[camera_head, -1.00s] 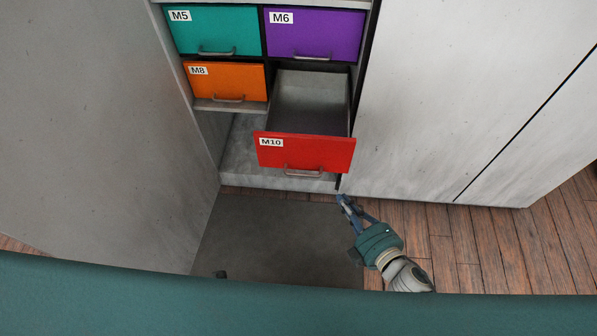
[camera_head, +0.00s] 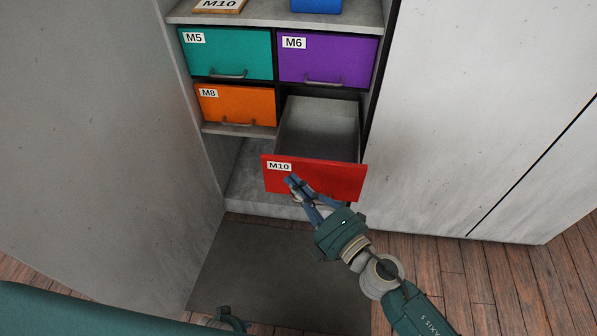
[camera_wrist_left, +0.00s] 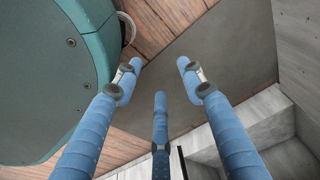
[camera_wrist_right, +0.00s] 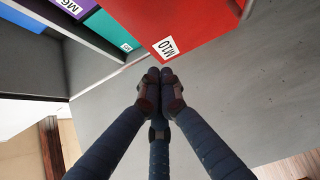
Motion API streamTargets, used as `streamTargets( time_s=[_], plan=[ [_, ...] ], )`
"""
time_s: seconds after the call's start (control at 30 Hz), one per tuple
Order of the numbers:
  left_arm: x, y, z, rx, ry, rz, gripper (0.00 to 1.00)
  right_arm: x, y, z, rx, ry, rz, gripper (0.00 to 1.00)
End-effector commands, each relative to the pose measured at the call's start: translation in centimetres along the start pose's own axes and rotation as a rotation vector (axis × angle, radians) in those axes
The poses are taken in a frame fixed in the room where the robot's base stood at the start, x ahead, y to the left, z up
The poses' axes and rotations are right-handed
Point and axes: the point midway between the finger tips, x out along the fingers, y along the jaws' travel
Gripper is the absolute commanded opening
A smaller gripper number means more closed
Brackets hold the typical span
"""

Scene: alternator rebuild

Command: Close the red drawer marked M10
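The red drawer marked M10 (camera_head: 335,178) is pulled out, with its empty grey inside showing behind the front. My right gripper (camera_head: 293,183) is in front of its face, just below the M10 label. In the right wrist view the right gripper's fingertips (camera_wrist_right: 156,76) are together and empty, close to the red front (camera_wrist_right: 190,22); I cannot tell whether they touch. The drawer's handle is mostly hidden by the gripper in the head view. My left gripper (camera_wrist_left: 160,66) shows in the left wrist view with its fingers apart and empty, away from the drawer.
The teal M5 (camera_head: 230,58), purple M6 (camera_head: 325,62) and orange M8 (camera_head: 235,106) drawers are shut. A tall grey panel (camera_head: 90,130) stands left and white cabinet doors (camera_head: 470,110) right. A dark mat (camera_head: 260,270) covers the floor in front.

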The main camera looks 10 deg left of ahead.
Motion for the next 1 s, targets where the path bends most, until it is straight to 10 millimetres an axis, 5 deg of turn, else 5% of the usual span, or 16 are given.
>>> streamTargets(
  time_s=[0.2,0.77,1.0],
  plan=[
    [-0.2,0.0,-0.4,-0.001,0.003,0.000,0.40,1.7,-0.1,1.9,-0.002,-0.002,0.000,0.00],
    [-0.2,-0.1,-0.4,-0.001,0.003,-0.001,0.40,2.3,-0.1,2.6,-0.001,-0.003,0.000,0.00],
    [-0.8,-0.1,-1.1,-0.002,0.006,-0.001,0.40,5.0,-0.1,5.4,-0.004,-0.004,0.001,0.00]
  ],
)
